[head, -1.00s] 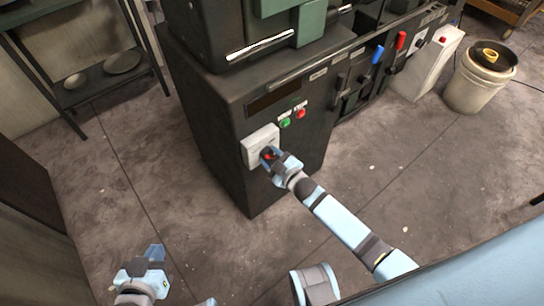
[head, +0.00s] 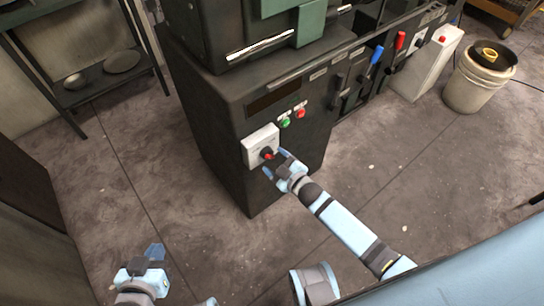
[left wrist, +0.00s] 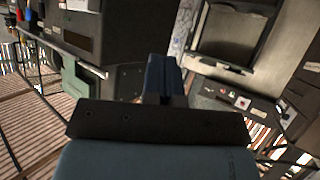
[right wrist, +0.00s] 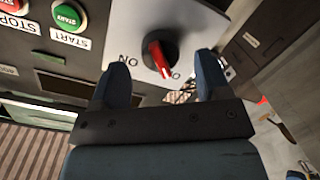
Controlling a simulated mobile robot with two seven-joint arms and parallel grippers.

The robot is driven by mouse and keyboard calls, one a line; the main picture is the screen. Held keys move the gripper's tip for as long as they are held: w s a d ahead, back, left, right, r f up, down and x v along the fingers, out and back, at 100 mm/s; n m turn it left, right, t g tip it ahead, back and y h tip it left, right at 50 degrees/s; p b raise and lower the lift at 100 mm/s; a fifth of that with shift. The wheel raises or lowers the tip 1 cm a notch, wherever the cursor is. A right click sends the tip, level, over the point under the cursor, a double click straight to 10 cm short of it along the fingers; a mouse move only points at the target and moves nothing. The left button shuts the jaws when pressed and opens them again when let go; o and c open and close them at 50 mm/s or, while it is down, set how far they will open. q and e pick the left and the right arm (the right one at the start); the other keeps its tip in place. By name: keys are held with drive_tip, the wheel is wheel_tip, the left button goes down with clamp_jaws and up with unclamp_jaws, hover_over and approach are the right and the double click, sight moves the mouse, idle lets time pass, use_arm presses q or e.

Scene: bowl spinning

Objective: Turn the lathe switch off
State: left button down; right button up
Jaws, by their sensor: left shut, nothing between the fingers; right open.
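The lathe switch is a round black knob with a red bar (right wrist: 158,58) on a pale square plate (right wrist: 140,25). In the head view the knob (head: 267,154) sits low on the lathe's dark front. In the right wrist view, "ON" stands left of the knob. The bar's lower end lies by a partly hidden label beginning with "O". My right gripper (head: 275,163) is open and empty, just in front of and below right of the knob, apart from it. Its fingers also show in the right wrist view (right wrist: 160,85). My left gripper (head: 154,251) is shut and empty, low at left.
A green start button (head: 285,122) and a red stop button (head: 300,113) sit above right of the switch. Blue (head: 377,55) and red (head: 399,40) levers stand farther right. A bucket (head: 478,85) is at far right, a shelf rack (head: 95,90) at left.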

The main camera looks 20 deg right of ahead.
use_arm(q)
drive_tip(key=shift+s+a+p, duration=0.1)
drive_tip(key=shift+a+p, duration=0.1)
drive_tip(key=shift+p, duration=0.6)
use_arm(e)
drive_tip(key=v, duration=1.1)
drive_tip(key=shift+s, duration=0.25)
drive_tip(key=shift+d, duration=0.1)
